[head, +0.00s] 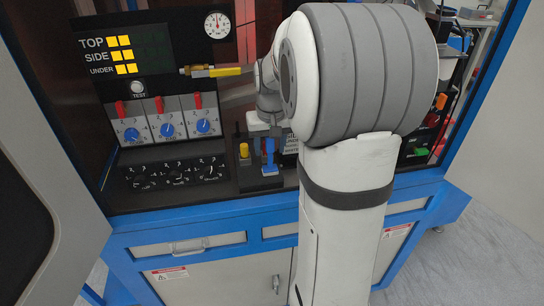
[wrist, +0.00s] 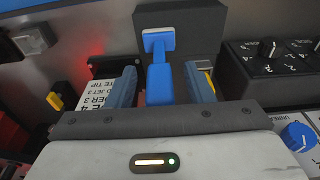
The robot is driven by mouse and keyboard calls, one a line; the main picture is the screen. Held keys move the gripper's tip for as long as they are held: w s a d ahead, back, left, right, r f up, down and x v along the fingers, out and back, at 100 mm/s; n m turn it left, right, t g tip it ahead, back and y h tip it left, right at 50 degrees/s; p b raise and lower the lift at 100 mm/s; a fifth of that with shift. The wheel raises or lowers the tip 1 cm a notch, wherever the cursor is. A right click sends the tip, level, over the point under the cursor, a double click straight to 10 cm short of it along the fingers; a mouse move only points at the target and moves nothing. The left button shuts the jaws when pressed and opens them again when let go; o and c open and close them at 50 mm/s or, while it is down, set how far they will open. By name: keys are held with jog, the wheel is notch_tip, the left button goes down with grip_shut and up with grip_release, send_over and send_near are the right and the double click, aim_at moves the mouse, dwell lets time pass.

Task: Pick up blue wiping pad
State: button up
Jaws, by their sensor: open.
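The blue wiping pad (wrist: 159,82) shows in the wrist view as a blue handle with a square blue-and-white end, in front of a dark block. In the head view the blue pad (head: 269,152) stands in a dark holder on the bench, partly below my wrist. My gripper (wrist: 161,72) is open, with one blue-grey finger on each side of the blue handle. A gap shows between the handle and each finger. In the head view my gripper (head: 263,126) is just above the pad, its fingers hard to make out.
A panel with blue knobs (head: 168,130) and red levers stands left of the holder, with a box of black dials (head: 175,172) below. A yellow-knobbed part (head: 244,151) is close beside the pad. A brass nozzle (head: 215,71) juts in above. My arm hides the bench to the right.

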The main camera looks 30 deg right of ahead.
grip_shut()
dwell(0.4)
jog(key=shift+r, duration=0.1)
